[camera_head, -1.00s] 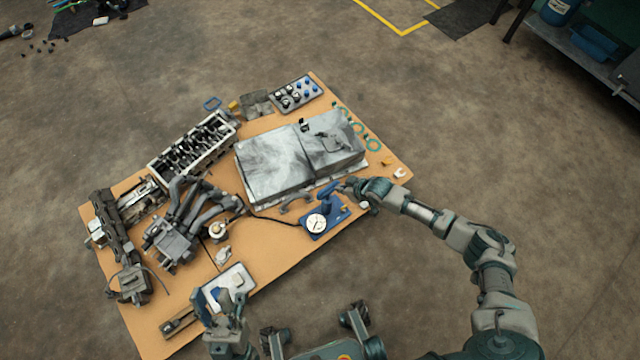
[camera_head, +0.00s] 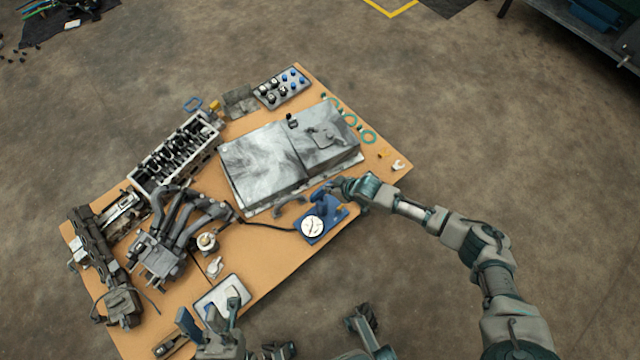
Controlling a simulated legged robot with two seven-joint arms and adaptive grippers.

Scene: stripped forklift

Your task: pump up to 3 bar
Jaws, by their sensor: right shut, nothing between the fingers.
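The blue pump (camera_head: 333,222) stands on the brown board near its right front edge. Its round white gauge (camera_head: 312,227) faces up, but the reading is too small to make out. A dark hose (camera_head: 268,224) runs left from the pump toward the grey manifold parts. My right gripper (camera_head: 334,188) is shut and empty, right at the top of the pump beside its handle; exact contact cannot be made out. My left gripper (camera_head: 212,318) is at the bottom, its fingers apart, over the front of the board near a white tray (camera_head: 238,283).
A large grey metal cover (camera_head: 262,165) lies behind the pump. The cylinder head (camera_head: 175,155), manifold (camera_head: 165,250) and other engine parts fill the left side. A tray of knobs (camera_head: 282,87) and green rings (camera_head: 368,136) lie at the back. Floor to the right is clear.

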